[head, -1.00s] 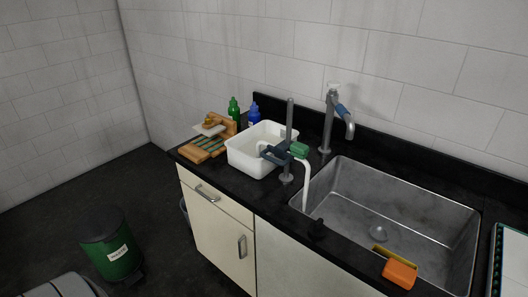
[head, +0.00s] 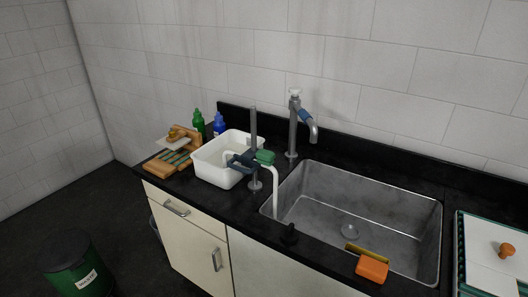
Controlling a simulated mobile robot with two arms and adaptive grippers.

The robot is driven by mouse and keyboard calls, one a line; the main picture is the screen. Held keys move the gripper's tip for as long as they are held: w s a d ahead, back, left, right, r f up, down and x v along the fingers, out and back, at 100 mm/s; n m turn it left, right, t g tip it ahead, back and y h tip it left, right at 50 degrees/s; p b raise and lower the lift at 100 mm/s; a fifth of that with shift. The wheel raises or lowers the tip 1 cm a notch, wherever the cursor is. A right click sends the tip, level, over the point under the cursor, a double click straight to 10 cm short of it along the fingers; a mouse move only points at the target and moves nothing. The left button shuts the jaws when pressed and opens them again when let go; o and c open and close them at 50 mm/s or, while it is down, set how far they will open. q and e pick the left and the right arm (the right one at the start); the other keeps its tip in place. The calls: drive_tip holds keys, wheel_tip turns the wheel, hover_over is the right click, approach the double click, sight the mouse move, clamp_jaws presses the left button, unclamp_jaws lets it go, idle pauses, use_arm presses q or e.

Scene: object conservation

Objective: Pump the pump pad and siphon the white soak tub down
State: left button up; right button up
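The white soak tub (head: 210,174) stands on the black counter, left of the sink. A grey upright post (head: 254,140) stands at its right side. A dark blue clamp (head: 240,162) on the post reaches over the tub rim. A green pad (head: 265,157), which looks like the pump pad, sits at the clamp's right end. A white tube (head: 275,190) runs from there down toward the sink's left edge. Its other end curves into the tub, where the water level is hard to tell. Neither of my grippers is in view.
The metal sink (head: 395,205) has a tap (head: 293,125) behind it and an orange block (head: 372,269) at its front edge. Wooden rack (head: 167,165), green bottle (head: 198,123) and blue bottle (head: 218,125) stand left. A white tray (head: 478,277) lies right; a green bin (head: 75,268) stands on the floor.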

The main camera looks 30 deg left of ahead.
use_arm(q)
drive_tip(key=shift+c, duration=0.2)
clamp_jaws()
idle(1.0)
